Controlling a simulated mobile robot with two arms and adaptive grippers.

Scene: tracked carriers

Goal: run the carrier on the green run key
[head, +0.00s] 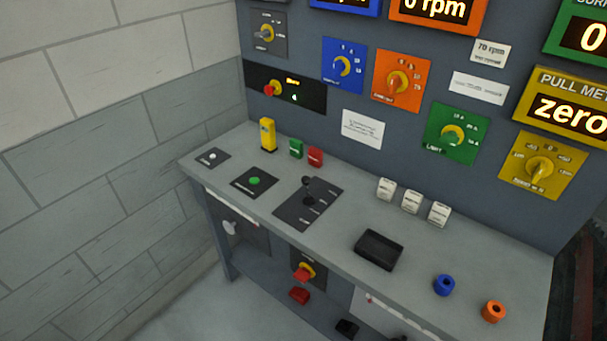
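A round green button (254,181) sits on a black plate on the left part of the grey console top. A small green block (296,148) stands behind it, beside a red block (315,156). I cannot tell which of these green things is the run key. A green panel with a dial (451,134) is on the upright board. No carrier can be made out. Neither of my grippers is in view.
The console top (335,230) also bears a yellow upright block (268,134), a lever plate (307,205), several white rockers (411,201), a black box (379,249), a blue ring (444,285) and an orange ring (493,311). A yellow display (570,110) reads zero.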

